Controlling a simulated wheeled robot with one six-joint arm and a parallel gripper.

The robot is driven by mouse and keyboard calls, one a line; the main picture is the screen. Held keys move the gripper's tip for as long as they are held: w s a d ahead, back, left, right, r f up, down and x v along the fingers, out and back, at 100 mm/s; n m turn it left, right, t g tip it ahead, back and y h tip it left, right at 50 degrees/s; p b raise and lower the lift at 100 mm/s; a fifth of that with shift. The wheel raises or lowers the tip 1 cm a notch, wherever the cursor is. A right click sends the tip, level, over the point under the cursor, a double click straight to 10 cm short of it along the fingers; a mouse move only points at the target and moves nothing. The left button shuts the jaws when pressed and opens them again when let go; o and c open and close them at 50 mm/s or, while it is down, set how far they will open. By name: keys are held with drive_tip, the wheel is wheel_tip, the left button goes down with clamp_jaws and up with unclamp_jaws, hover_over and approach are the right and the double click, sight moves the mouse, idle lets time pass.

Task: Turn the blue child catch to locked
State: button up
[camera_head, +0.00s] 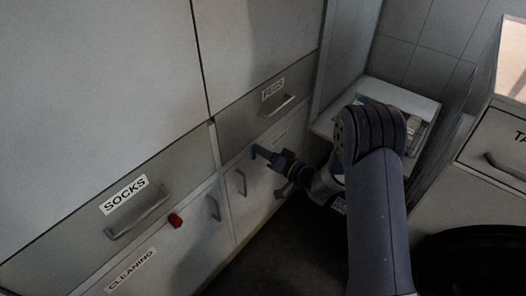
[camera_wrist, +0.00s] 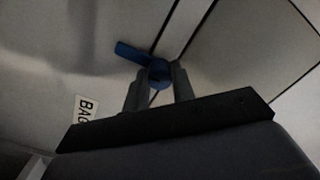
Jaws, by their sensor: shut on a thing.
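The blue child catch (camera_wrist: 132,53) shows in the wrist view at the top middle, on a pale cabinet front close to a dark seam. Its flat arm points up and to the left from a rounded blue part. My gripper (camera_wrist: 158,76) has a finger on each side of that rounded part and is shut on it. In the head view my gripper (camera_head: 268,156) reaches the lower cabinet front, with a small blue piece of the catch (camera_head: 255,151) at its tip. The rest of the catch is hidden by the gripper there.
A red catch (camera_head: 175,220) sits left, near the SOCKS drawer handle (camera_head: 138,212). Door handles (camera_head: 241,182) and an upper drawer handle (camera_head: 282,105) stick out nearby. A white open box (camera_head: 405,97) stands behind my arm. A drawer unit (camera_head: 497,150) is at the right.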

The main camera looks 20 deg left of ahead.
drive_tip(key=o, duration=1)
drive_tip(key=p+v, duration=0.1)
drive_tip(key=v, duration=0.9)
drive_tip(key=shift+s+d+p, duration=0.2)
drive_tip(key=shift+d+p, duration=0.1)
drive_tip(key=shift+d, duration=0.05)
drive_tip(key=shift+a+f, duration=0.1)
drive_tip(key=b+x, duration=0.1)
drive_tip(key=x, duration=0.9)
drive_tip(key=shift+w+a+b, duration=0.2)
drive_tip(key=shift+a+b, duration=0.05)
drive_tip(key=shift+b, duration=0.15)
